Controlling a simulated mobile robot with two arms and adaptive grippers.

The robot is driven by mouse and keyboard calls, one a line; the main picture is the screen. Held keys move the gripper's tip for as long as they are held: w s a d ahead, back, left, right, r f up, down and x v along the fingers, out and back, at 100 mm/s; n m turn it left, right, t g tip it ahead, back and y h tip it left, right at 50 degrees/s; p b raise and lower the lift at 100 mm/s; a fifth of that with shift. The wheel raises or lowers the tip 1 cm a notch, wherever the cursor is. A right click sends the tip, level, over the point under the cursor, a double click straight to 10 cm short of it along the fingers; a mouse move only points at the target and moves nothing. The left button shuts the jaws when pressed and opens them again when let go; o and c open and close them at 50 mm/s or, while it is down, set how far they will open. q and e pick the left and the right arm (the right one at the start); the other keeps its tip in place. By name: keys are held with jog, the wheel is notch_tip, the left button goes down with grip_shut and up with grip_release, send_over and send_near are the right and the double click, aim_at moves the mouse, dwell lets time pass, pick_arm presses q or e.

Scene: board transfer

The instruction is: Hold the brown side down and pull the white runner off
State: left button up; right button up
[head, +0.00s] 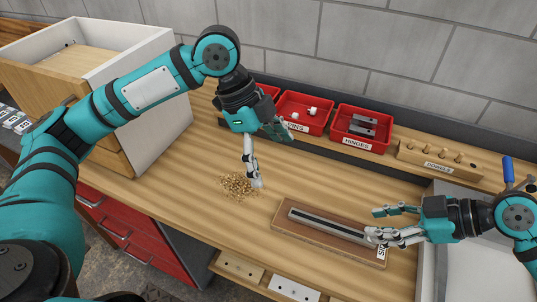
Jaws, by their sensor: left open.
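A brown board (285,230), the side, lies flat on the bench with a label at its right end. A long runner, looking pale grey with a dark groove, (325,224) lies along the top of it. My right gripper (371,223) is open at the right end of the board. Its lower pale finger overlaps the runner's right end in the picture; whether it touches is unclear. My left gripper (271,160) is open and empty, above and left of the board. Its pale finger points down beside a pile of wood shavings.
The wood shavings (237,185) lie left of the board. Red bins (360,143) and a dowel block (440,158) line the back. A white-sided drawer box (160,85) stands at the left. Panels with holes (292,289) show below the front edge.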

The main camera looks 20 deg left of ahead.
aim_at(294, 212)
pick_arm(q)
jog(key=x, duration=1.7)
jog(key=shift+s+f, duration=0.35)
jog(key=c, duration=1.2)
jog(key=o, duration=1.2)
jog(key=v, duration=1.2)
pick_arm(e)
jog(key=shift+f, duration=0.1)
